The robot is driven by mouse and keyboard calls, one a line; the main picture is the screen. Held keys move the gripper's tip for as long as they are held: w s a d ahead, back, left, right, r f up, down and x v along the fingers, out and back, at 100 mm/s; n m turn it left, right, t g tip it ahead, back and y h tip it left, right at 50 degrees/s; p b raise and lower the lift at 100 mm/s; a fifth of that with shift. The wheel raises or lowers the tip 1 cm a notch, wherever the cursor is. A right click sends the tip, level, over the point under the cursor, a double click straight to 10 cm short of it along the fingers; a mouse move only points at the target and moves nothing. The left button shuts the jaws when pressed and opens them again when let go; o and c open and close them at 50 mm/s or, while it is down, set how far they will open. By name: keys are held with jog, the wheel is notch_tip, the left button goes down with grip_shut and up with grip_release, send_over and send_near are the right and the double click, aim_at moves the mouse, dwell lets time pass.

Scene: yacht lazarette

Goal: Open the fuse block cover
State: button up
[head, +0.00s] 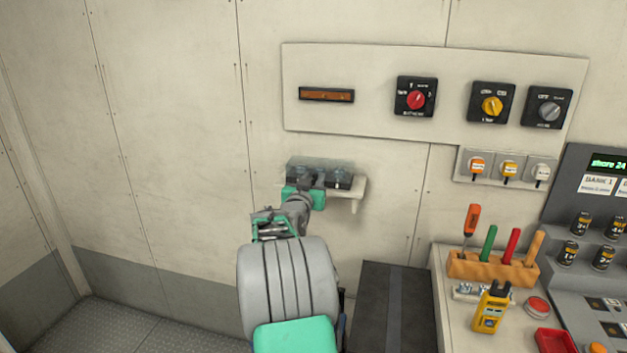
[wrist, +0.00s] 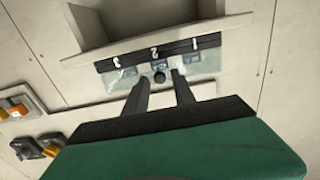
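The fuse block (head: 339,181) is a dark unit on a small cream wall shelf (head: 357,190) in the head view. Its clear cover (head: 322,164) appears closed over it; my gripper hides part of the front. In the wrist view, the transparent cover (wrist: 119,77) spans below a black strip with pale marks, and a small dark round knob (wrist: 159,78) sits at its middle. My gripper (head: 313,179) is at the front of the block. In the wrist view its two fingers (wrist: 160,88) are apart, pointing at the knob, with a gap between them. I cannot tell whether they touch the cover.
A bench at right holds an orange tool rack (head: 493,267) and a yellow meter (head: 490,309). The wall left of the shelf is bare.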

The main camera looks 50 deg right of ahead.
grip_shut()
dwell(1.1)
